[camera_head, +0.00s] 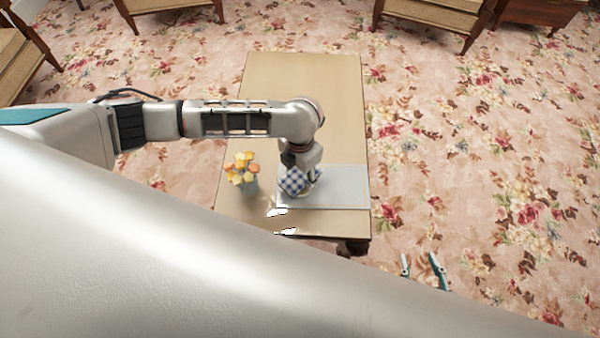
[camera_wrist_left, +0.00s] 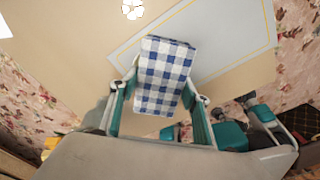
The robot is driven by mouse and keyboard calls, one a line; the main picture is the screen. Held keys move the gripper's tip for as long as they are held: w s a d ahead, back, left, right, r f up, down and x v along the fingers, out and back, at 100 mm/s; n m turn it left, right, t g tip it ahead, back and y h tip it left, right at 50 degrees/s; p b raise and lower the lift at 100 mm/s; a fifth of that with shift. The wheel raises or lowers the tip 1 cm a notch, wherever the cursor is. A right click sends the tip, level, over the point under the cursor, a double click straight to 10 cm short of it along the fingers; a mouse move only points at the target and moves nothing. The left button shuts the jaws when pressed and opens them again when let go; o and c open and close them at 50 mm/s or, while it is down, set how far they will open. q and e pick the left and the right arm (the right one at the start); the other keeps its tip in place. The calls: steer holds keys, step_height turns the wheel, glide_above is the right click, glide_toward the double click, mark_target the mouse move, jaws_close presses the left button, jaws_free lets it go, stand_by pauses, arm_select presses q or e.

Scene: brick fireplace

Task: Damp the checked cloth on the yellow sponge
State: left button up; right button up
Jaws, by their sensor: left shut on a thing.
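The blue-and-white checked cloth (camera_head: 293,181) is a folded block, seen from above in the left wrist view (camera_wrist_left: 163,75). My left gripper (camera_wrist_left: 160,92) is shut on it, a finger at each side. In the head view my left gripper (camera_head: 302,172) is over the left part of a pale grey mat (camera_head: 345,187). I cannot tell whether the cloth touches the mat. No yellow sponge can be made out; a small yellow patch (camera_wrist_left: 50,146) at the left wrist view's lower left is unclear. My right gripper (camera_head: 421,262) is open and empty, right of the table.
The wooden table (camera_head: 305,90) is bare at its far end. A vase of yellow and orange flowers (camera_head: 243,172) stands left of my left gripper. White shapes (camera_head: 278,212) show near the front edge. Chairs stand beyond on the flowered carpet (camera_head: 480,150).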

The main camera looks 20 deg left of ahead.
mark_target(300, 174)
arm_select(q)
steer(key=shift+s+f, duration=0.1)
steer(key=shift+f, duration=0.05)
steer(key=shift+r, duration=0.4)
steer(key=shift+r+p, duration=1.25)
steer(key=shift+r, duration=0.1)
steer(key=shift+r+p, duration=1.6)
steer(key=shift+r, duration=0.3)
arm_select(e)
steer(key=w+r+t, duration=0.1)
steer(key=w+r, duration=0.2)
steer(key=r, duration=0.6)
steer(key=shift+w+r, duration=0.15)
steer(key=shift+w, duration=0.2)
arm_select(q)
steer(key=shift+f, duration=0.1)
